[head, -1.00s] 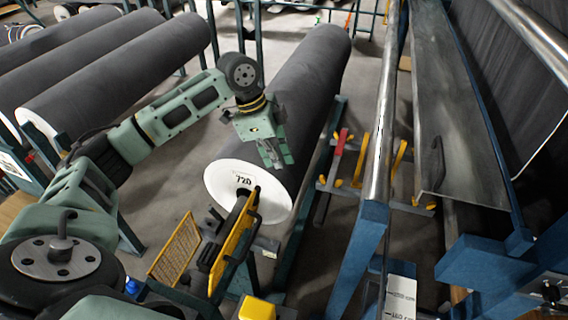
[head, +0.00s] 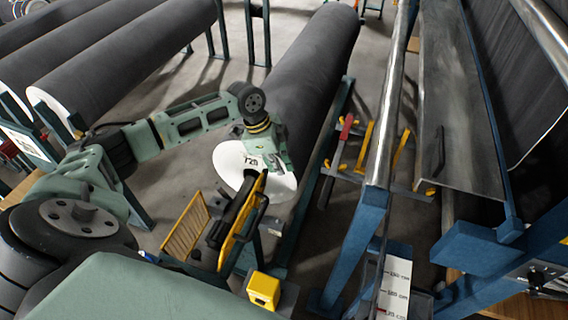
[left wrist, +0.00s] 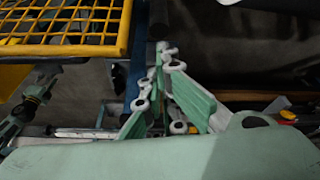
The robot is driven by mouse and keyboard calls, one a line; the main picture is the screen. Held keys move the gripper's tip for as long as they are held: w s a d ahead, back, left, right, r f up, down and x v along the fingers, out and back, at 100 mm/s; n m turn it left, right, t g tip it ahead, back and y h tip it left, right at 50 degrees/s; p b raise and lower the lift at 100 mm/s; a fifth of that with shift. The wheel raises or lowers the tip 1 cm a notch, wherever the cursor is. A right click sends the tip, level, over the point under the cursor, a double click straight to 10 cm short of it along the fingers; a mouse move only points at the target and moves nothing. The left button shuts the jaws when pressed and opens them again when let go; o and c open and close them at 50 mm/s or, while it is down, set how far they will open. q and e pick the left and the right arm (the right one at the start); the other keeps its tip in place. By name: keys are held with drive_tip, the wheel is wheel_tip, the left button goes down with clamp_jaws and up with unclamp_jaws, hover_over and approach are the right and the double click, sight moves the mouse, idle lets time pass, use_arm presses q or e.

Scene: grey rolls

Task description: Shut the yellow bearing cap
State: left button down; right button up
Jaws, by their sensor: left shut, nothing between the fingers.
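A yellow bar-like part with a dark handle (head: 240,222) stands along the dark shaft at the near end of the grey roll (head: 305,85); it looks like the bearing cap, but I cannot tell its exact hinge position. My left gripper (head: 275,166) is shut and empty, in front of the roll's white end face (head: 228,160), just above and beyond the yellow part. In the left wrist view its fingers (left wrist: 160,62) meet at the tips with nothing between them. My right gripper is not in view.
A yellow mesh guard (head: 185,230) stands left of the shaft and a yellow mesh also fills the upper left of the left wrist view (left wrist: 65,28). A yellow block (head: 264,289) is nearer. A steel bar (head: 392,100) and blue posts stand right; more rolls lie left.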

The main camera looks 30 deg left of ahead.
use_arm(q)
drive_tip(key=shift+w+d, duration=0.1)
drive_tip(key=shift+w, duration=0.05)
drive_tip(key=s+a+r+h+b, duration=0.1)
drive_tip(key=s+a+h+b, duration=0.1)
drive_tip(key=a, duration=0.6)
drive_tip(key=shift+a+r+t+h+b, duration=0.2)
drive_tip(key=shift+r+t+h+b, duration=0.1)
drive_tip(key=shift+r+h+b, duration=0.1)
drive_tip(key=shift+s, duration=0.1)
